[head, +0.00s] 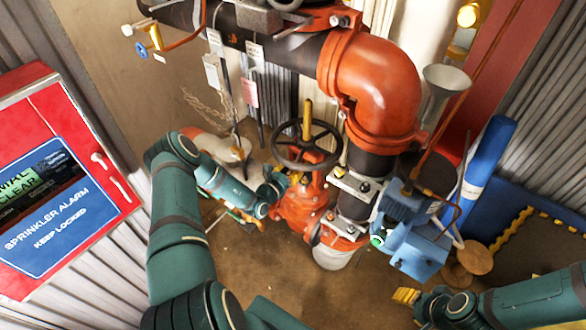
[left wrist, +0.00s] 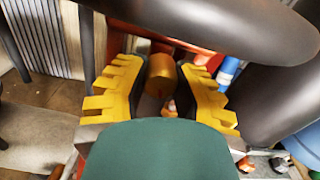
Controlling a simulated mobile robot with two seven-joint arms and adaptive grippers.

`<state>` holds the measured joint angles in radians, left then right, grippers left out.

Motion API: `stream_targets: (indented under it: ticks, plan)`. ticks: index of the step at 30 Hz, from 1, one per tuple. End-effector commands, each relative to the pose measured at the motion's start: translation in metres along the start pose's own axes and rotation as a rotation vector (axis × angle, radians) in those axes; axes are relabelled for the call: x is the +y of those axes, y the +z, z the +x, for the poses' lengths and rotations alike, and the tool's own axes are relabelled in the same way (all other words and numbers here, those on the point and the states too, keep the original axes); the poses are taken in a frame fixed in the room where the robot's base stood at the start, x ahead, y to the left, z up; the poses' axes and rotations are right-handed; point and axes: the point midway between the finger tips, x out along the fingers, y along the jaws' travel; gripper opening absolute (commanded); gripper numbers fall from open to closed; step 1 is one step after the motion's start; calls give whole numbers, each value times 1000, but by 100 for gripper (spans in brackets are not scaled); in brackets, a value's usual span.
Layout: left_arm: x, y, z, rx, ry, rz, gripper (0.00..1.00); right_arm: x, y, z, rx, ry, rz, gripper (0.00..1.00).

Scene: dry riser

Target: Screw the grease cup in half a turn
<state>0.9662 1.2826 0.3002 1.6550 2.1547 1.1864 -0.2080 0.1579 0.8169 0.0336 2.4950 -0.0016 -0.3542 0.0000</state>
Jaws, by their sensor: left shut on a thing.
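The brass grease cup (left wrist: 161,76) shows in the left wrist view as a small cylinder between the yellow fingers of my left gripper (left wrist: 163,85), which is shut on it. In the head view my left gripper (head: 284,181) is just below the black handwheel (head: 283,158) of the orange valve (head: 297,212); the cup cannot be made out there. The wheel's rim (left wrist: 215,28) passes close above the fingers in the left wrist view. My right gripper (head: 407,296) is low at the right, apart from the valve; its opening cannot be judged.
An orange pipe elbow (head: 378,85) stands behind the wheel. A blue box-shaped unit (head: 418,248) stands right of the valve. A red sprinkler alarm cabinet (head: 98,157) is at the left. Open floor (head: 270,285) lies in front of the valve.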

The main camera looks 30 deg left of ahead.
Motion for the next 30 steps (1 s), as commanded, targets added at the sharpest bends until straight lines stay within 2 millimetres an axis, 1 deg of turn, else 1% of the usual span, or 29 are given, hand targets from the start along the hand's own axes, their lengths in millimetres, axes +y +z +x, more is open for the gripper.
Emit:
stream_targets:
  ticks: [6, 12, 19, 30]
  plan:
    - [-1, 0, 1, 0, -2, 145, 0, 0, 0, 0, 0, 0, 0, 47]
    - [0, 0, 0, 0, -2, 233, 0, 0, 0, 0, 0, 0, 0, 47]
    - [0, 0, 0, 0, -2, 276, 0, 0, 0, 0, 0, 0, 0, 47]
    - [0, 0, 0, 1, -1, 282, 0, 0, 0, 0, 0, 0, 0, 47]
